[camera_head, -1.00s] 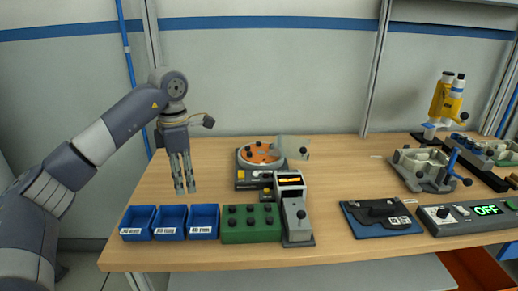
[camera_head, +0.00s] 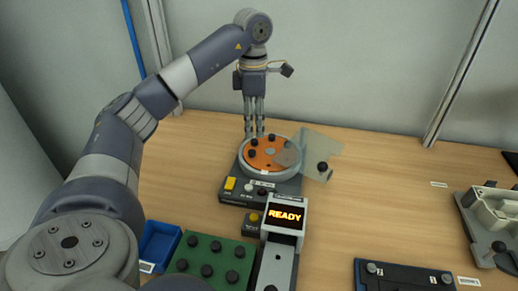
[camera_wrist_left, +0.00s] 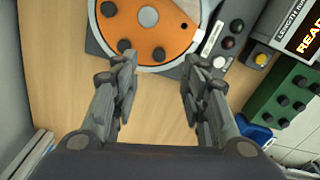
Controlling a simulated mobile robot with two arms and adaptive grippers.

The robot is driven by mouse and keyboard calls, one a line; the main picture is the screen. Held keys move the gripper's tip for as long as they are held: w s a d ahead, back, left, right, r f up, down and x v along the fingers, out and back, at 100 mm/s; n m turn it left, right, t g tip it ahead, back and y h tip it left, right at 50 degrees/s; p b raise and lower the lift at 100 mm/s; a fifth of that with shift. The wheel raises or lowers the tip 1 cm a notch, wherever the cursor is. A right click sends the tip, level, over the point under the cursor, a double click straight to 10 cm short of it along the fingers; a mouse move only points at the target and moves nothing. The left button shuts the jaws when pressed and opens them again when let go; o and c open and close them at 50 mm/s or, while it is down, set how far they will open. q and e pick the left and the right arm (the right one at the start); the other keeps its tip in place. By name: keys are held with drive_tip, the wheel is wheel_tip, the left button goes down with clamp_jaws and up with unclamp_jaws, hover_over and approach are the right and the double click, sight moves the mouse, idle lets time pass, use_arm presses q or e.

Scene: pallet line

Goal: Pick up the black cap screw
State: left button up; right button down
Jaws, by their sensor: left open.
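Several black cap screws lie on the orange disc (camera_head: 266,160) of a round feeder behind the READY display. One black cap screw (camera_head: 251,152) shows at the disc's left side. In the left wrist view, a black cap screw (camera_wrist_left: 158,54) appears between the two fingertips, and another (camera_wrist_left: 124,45) shows by the left finger. My left gripper (camera_head: 254,133) points down at the disc's back left edge, open and empty. Its spread fingers also show in the left wrist view (camera_wrist_left: 160,66). I cannot tell the exact height of the fingertips. My right gripper is not in view.
The READY display (camera_head: 287,215) stands in front of the feeder. A green block (camera_head: 190,248) with several black knobs and a blue bin (camera_head: 160,240) are at the front left. The table right of the feeder is mostly clear.

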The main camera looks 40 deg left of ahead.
sight(252, 151)
use_arm(q)
drive_tip(key=f, duration=0.2)
drive_tip(key=shift+s+f, duration=0.25)
drive_tip(key=shift+f, duration=0.05)
drive_tip(key=shift+w+a+f, duration=0.1)
drive_tip(key=shift+f, duration=0.5)
drive_tip(key=f, duration=0.4)
drive_tip(key=shift+a+f+p, duration=0.15)
drive_tip(key=shift+a+p, duration=0.05)
drive_tip(key=shift+p, duration=0.15)
drive_tip(key=shift+f, duration=0.3)
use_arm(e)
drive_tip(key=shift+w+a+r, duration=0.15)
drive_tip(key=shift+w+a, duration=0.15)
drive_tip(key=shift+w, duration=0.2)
use_arm(q)
drive_tip(key=shift+c, duration=0.8)
drive_tip(key=c, duration=0.8)
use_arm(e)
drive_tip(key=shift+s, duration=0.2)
